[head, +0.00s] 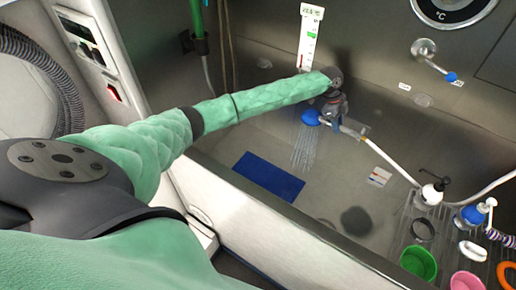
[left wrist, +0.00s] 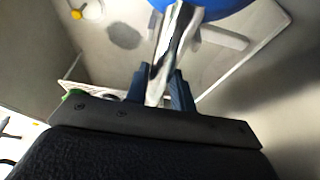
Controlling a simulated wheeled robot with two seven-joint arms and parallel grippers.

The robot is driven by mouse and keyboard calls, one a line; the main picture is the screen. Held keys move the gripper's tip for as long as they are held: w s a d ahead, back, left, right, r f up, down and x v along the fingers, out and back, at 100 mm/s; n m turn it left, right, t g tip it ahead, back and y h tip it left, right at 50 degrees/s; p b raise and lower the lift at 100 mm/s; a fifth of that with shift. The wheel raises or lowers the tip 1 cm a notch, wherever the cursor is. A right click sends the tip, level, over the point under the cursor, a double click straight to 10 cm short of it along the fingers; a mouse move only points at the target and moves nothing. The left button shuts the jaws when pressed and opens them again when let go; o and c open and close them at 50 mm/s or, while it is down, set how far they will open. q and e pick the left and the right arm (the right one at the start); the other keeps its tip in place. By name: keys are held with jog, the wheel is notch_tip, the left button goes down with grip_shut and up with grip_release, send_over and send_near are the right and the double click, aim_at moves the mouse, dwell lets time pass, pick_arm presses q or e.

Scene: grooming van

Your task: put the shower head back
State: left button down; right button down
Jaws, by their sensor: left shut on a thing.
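The shower head (head: 311,117) has a blue face and a pale handle with a white hose (head: 392,161) running off to the right. My left gripper (head: 337,108) is shut on its handle above the tub, and streaks of water fall from the blue face. In the left wrist view, the two fingers (left wrist: 160,88) close around the shiny handle, and the blue head (left wrist: 215,8) is cut off at the top edge. I cannot tell for sure which wall fitting is its holder. My right gripper is not in view.
A metal wall fitting with a blue-tipped lever (head: 424,48) is at the upper right. A blue mat (head: 269,176) lies in the tub. The tub's front edge (head: 290,232) runs along the near side.

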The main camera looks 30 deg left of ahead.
pick_arm(q)
jog(key=c, duration=1.1)
grip_release()
jog(key=shift+a, duration=0.1)
jog(key=shift+a+r+b, duration=0.1)
jog(key=shift+r+b, duration=0.2)
jog(key=shift+b, duration=0.05)
jog(key=b+v, duration=0.2)
jog(key=v, duration=0.3)
jog(key=shift+a+r+b, duration=0.15)
jog(key=shift+r+b, duration=0.25)
jog(key=shift+a+r, duration=0.2)
jog(key=shift+r, duration=0.45)
